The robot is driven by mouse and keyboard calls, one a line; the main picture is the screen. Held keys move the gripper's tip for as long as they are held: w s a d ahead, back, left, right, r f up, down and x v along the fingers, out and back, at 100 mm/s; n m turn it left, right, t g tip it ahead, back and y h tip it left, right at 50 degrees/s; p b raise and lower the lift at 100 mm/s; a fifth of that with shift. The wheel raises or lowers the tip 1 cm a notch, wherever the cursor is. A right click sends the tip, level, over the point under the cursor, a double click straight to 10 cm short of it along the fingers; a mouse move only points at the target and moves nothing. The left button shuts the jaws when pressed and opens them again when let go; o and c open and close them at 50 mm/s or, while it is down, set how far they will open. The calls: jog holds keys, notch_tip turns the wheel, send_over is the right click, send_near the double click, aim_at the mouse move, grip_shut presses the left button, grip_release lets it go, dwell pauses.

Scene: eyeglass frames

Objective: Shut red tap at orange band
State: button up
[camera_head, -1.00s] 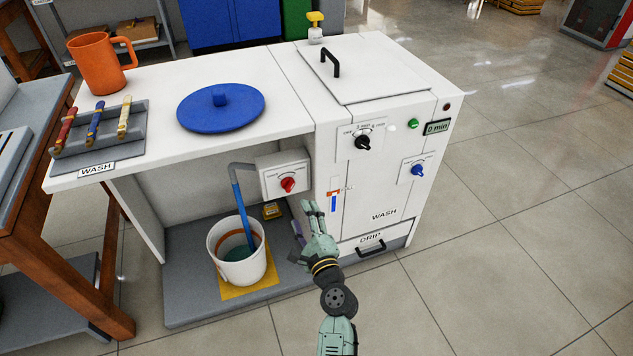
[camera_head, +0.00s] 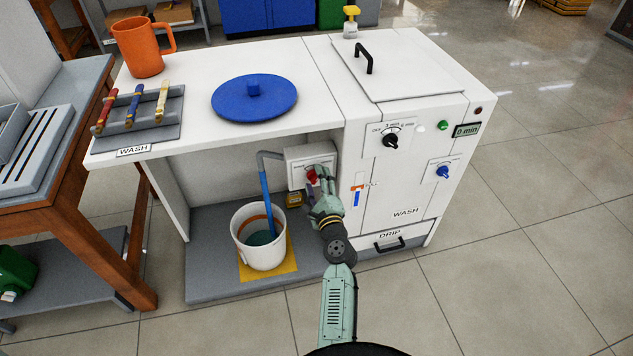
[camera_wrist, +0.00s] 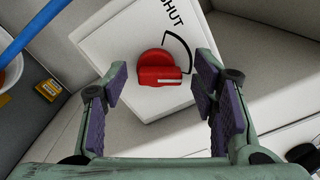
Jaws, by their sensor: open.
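The red tap (camera_wrist: 158,69) is a round knob with a white pointer line on a white box marked SHUT. In the wrist view it lies between and just beyond my open fingertips. In the head view the red tap (camera_head: 311,175) is partly covered by my gripper (camera_head: 323,183). My gripper also shows in the wrist view (camera_wrist: 160,85), with purple pads either side and nothing held. The white bucket (camera_head: 257,252) stands on a yellow mat below a blue hose (camera_head: 267,205). An orange band (camera_head: 246,226) shows on its inner wall, above dark green liquid.
A sight gauge (camera_head: 357,192) with an orange marker is right of the tap. A blue dial (camera_head: 443,172) and black dial (camera_head: 390,140) are on the washer front. A yellow block (camera_head: 294,200) sits behind the bucket. The worktop (camera_head: 190,75) overhangs the tap.

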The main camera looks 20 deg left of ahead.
jog(key=shift+c, duration=0.3)
jog(key=shift+r, duration=0.1)
jog(key=c, duration=1.1)
jog(key=shift+n+b, duration=0.45)
jog(key=shift+n, duration=0.05)
jog(key=n+b, duration=0.3)
jog(key=shift+a+n, duration=0.1)
jog(key=shift+n, duration=0.3)
jog(key=n+b, duration=0.2)
jog(key=n, duration=0.2)
jog(key=shift+a+b, duration=0.1)
jog(key=shift+b, duration=0.3)
jog(key=shift+s, duration=0.1)
jog(key=o, duration=1.2)
jog(key=shift+a, duration=0.1)
jog(key=shift+c, duration=0.2)
